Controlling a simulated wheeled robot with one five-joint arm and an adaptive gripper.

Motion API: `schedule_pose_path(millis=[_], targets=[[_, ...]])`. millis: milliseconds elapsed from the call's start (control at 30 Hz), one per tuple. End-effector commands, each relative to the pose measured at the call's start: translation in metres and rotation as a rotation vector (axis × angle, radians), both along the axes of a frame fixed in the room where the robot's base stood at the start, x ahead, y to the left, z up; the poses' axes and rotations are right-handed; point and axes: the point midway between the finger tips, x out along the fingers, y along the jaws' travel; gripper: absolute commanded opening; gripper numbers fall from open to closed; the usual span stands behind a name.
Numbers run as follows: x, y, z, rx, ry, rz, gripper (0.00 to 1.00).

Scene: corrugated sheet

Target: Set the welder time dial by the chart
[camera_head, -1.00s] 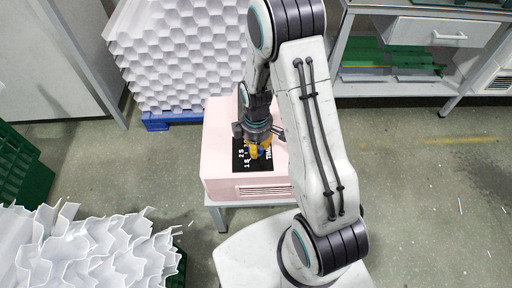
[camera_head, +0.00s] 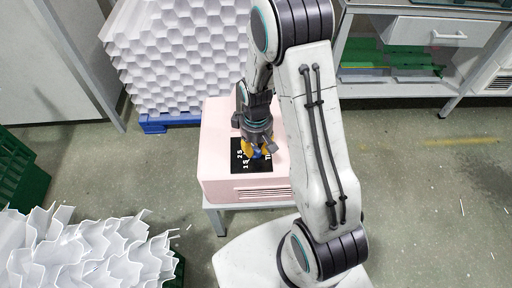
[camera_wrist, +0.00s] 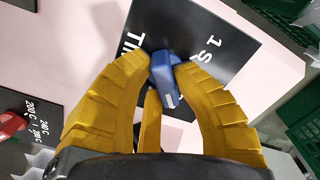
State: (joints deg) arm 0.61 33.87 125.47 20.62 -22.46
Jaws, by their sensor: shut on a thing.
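The welder is a pink box (camera_head: 216,165) on a low stand in the head view. On its top is a black dial plate (camera_head: 238,163) with white marks, "1 S" and "2 S" among them. The plate also shows in the wrist view (camera_wrist: 235,45), with "1 S" and part of a "TI..." label readable. My gripper (camera_wrist: 165,75) has yellow fingers shut on the blue dial knob (camera_wrist: 165,78), which has a pale mark on its side. In the head view my gripper (camera_head: 257,150) covers most of the knob. The chart cannot be made out.
A red knob (camera_wrist: 12,124) sits on another black plate (camera_wrist: 35,120) with temperature marks at left in the wrist view. White corrugated sheets stand behind the welder (camera_head: 175,60) and lie at lower left (camera_head: 85,250). A bench (camera_head: 400,85) is at upper right.

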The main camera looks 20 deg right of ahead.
Motion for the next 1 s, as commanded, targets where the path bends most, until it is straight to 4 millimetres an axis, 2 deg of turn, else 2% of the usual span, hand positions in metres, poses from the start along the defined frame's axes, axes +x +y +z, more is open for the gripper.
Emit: schedule_pose_path(millis=[467,500,767,1000], targets=[[-0.0014,0.0001,-0.0011,0.0,0.004,-0.014,0.0],[-0.0015,0.0,-0.0011,0.0,0.004,-0.014,0.26],[-0.0008,0.0,-0.0006,0.0,0.002,-0.013,0.49],[-0.0003,0.0,-0.0001,0.0,0.001,-0.013,0.5]])
